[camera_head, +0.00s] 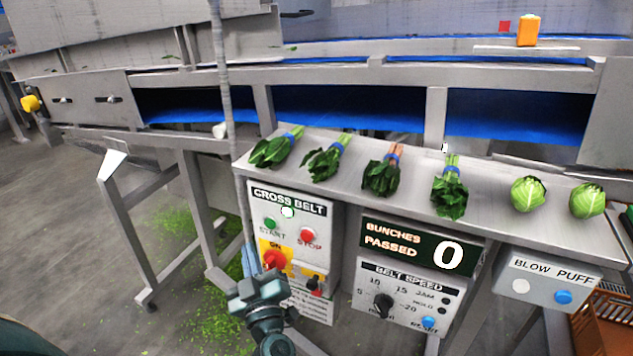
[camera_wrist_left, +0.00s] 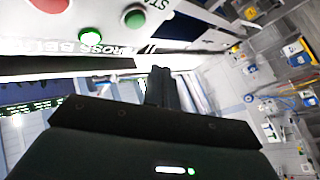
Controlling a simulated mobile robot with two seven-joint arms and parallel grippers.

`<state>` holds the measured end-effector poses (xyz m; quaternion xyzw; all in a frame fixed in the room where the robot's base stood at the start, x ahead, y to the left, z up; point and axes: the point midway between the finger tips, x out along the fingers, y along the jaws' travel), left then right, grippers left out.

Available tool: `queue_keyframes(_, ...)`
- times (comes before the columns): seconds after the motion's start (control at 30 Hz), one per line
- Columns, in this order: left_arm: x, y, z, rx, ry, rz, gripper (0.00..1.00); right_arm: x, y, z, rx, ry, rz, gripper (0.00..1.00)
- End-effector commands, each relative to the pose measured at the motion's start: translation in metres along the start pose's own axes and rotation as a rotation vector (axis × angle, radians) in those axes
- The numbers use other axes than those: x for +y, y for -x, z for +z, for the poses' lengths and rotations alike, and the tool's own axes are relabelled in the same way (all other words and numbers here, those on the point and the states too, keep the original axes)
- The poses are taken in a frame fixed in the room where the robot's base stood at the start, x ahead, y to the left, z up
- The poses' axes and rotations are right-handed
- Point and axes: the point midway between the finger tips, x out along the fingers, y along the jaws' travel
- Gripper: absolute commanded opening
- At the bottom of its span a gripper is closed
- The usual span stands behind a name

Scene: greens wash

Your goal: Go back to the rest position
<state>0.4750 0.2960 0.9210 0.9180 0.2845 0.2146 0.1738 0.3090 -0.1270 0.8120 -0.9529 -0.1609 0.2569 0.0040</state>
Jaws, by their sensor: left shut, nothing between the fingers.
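My left gripper (camera_head: 250,262) is shut and empty, in front of the lower left edge of the CROSS BELT panel (camera_head: 292,205). I cannot tell whether it touches the panel. Its dark fingers (camera_wrist_left: 159,85) are together in the left wrist view. The panel has a lit green lamp (camera_head: 288,212), a green START button (camera_head: 270,224), a red STOP button (camera_head: 307,236) and a red knob (camera_head: 274,260) on yellow. The lamp (camera_wrist_left: 91,33) and START button (camera_wrist_left: 134,17) also show in the wrist view. My right gripper is not in view.
Several leafy bunches (camera_head: 382,172) and two round green heads (camera_head: 528,194) lie on the steel shelf (camera_head: 480,222). The bunch counter (camera_head: 420,246) reads 0. A blue belt (camera_head: 340,107) runs behind. A brown crate (camera_head: 605,325) stands at the lower right.

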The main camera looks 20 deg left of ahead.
Motion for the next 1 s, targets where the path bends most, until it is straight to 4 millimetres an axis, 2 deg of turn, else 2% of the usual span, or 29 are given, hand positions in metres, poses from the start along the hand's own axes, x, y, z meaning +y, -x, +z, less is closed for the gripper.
queue_keyframes(0.17, 0.007, 0.005, 0.0, -0.02, -0.006, 0.057, 0.0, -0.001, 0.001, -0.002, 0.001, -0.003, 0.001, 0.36)
queue_keyframes(0.27, 0.024, 0.025, 0.004, -0.093, -0.028, 0.213, 0.0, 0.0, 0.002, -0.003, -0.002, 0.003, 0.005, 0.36)
queue_keyframes(0.37, 0.045, 0.065, 0.015, -0.248, -0.08, 0.434, 0.0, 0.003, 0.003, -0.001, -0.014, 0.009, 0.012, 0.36)
queue_keyframes(0.47, 0.052, 0.12, 0.032, -0.463, -0.164, 0.624, 0.0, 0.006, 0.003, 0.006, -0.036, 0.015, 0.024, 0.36)
queue_keyframes(0.5, 0.05, 0.143, 0.039, -0.555, -0.205, 0.68, 0.0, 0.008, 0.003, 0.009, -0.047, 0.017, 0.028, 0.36)
queue_keyframes(0.6, 0.033, 0.194, 0.05, -0.767, -0.316, 0.76, 0.0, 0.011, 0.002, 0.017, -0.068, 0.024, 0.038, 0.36)
queue_keyframes(0.7, 0.011, 0.229, 0.054, -0.927, -0.418, 0.781, 0.0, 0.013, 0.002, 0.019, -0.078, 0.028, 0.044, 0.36)
queue_keyframes(0.83, -0.009, 0.252, 0.054, -1.04, -0.499, 0.771, 0.0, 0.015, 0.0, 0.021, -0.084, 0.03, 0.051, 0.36)
queue_keyframes(1.0, -0.016, 0.259, 0.054, -1.073, -0.525, 0.763, 0.0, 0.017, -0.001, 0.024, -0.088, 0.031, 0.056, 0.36)
